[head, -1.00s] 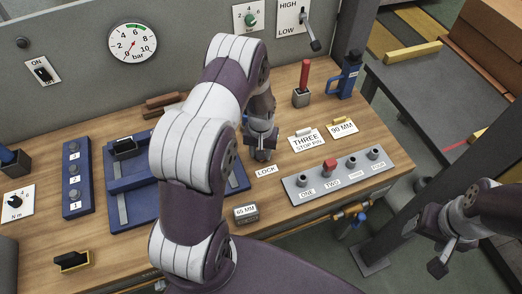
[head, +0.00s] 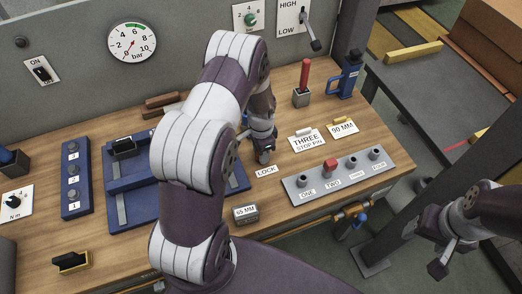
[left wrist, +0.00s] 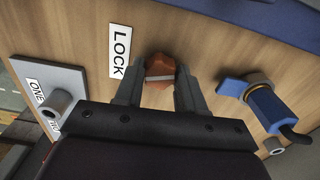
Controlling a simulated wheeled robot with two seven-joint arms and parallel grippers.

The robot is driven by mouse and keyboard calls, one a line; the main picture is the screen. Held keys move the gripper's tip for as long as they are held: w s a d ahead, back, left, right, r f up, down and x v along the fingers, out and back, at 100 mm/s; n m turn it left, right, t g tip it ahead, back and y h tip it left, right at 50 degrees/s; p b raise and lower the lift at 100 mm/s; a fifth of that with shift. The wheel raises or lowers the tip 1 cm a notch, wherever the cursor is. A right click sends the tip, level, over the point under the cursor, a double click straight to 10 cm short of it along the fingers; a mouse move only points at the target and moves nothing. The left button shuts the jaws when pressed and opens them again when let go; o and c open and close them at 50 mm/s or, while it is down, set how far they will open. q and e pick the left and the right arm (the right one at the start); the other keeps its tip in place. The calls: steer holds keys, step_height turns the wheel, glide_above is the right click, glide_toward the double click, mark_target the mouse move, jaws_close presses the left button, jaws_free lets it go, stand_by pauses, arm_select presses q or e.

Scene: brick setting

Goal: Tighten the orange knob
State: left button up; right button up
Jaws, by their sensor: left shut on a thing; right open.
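The orange knob (left wrist: 160,66) shows in the left wrist view between my left gripper's two fingers, on the wooden bench top beside the LOCK label (left wrist: 120,50). My left gripper (left wrist: 160,92) is shut on the knob, with one finger on each side. In the head view my left gripper (head: 265,157) points down at the bench just above the LOCK label (head: 266,171), and it hides the knob. My right gripper (head: 440,266) is open and empty, off the bench at the lower right.
A grey plate (head: 311,197) with several posts, one red-capped, lies to the right. The blue fixture (head: 118,216) is at the left, and a 65 MM block (head: 246,214) is in front. In the left wrist view a blue fitting (left wrist: 265,105) is close on the right.

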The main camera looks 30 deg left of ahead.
arm_select(q)
steer(key=m, duration=0.4)
steer(key=shift+w+r, duration=0.1)
steer(key=shift+m, duration=2.5)
steer(key=o, duration=0.8)
steer(key=shift+o, duration=1.3)
